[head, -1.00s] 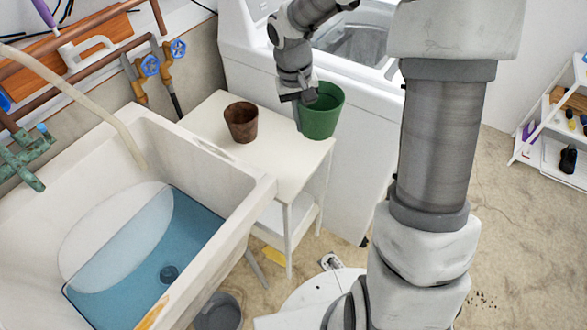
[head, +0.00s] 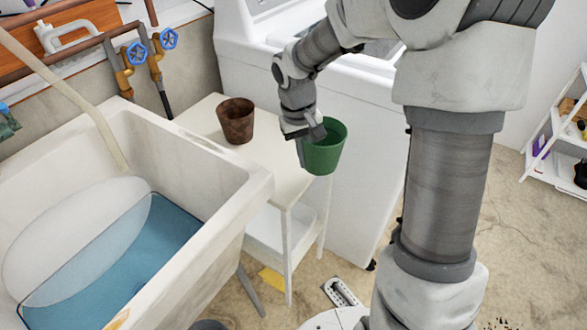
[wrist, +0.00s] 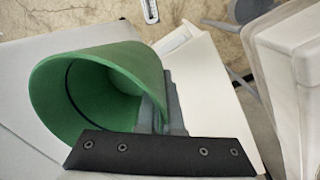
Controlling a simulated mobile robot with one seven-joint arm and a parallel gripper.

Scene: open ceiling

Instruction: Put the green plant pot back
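The green plant pot (head: 325,148) is at the right edge of the small white table (head: 265,175), beside the white washing machine. My gripper (head: 303,150) is at the pot's left side, with its fingers shut on the rim. In the wrist view the green pot (wrist: 85,95) shows its open mouth, and my gripper's fingers (wrist: 163,108) straddle its wall, one inside and one outside. The pot looks empty. I cannot tell whether its base touches the table.
A brown pot (head: 236,120) stands on the table, left of the green pot. A large sink (head: 215,215) with blue water is at the left. The washing machine (head: 365,150) stands close on the right. A white shelf rack (head: 550,150) is at far right.

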